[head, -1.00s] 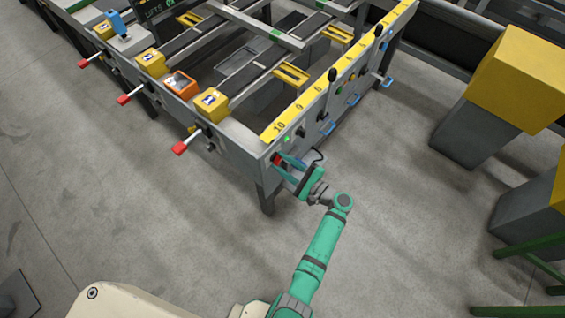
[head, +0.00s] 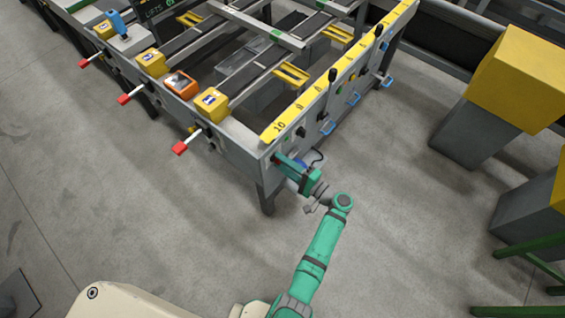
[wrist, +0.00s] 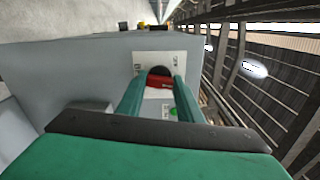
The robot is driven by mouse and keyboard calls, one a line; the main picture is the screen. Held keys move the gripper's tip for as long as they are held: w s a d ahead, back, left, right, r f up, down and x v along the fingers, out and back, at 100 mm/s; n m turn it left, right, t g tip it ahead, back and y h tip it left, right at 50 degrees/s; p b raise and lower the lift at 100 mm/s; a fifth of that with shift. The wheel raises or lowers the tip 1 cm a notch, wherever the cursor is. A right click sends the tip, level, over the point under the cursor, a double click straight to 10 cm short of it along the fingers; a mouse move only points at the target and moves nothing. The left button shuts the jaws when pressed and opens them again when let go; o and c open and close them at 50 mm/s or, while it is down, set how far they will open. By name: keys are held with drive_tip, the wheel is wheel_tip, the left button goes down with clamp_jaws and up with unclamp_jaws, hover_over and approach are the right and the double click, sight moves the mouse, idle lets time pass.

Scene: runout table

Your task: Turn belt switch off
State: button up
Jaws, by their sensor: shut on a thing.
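The belt switch is a red knob (wrist: 159,82) on a pale plate (wrist: 140,62) on the grey end panel of the runout table. In the head view the red knob (head: 277,159) shows only as a small patch at the table's near corner. My gripper (wrist: 160,86) is shut on the knob, with one teal finger on each side of it. In the head view my gripper (head: 283,163) reaches the panel from the lower right and looks rolled. The fingers hide part of the knob and the plate, and I cannot read the plate's marks.
A yellow numbered strip (head: 333,84) runs along the table's top edge above black-knobbed levers and blue handles. Red-handled levers (head: 180,148) stick out on the left side. Yellow-topped grey machines (head: 515,80) stand at the right. The floor around my arm is clear.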

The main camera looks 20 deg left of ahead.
drive_tip(key=n, duration=1)
drive_tip(key=shift+f, duration=0.1)
drive_tip(key=shift+n, duration=0.5)
drive_tip(key=o, duration=1.1)
drive_tip(key=v, duration=1)
drive_tip(key=shift+s+d, duration=0.15)
drive_tip(key=shift+d, duration=0.25)
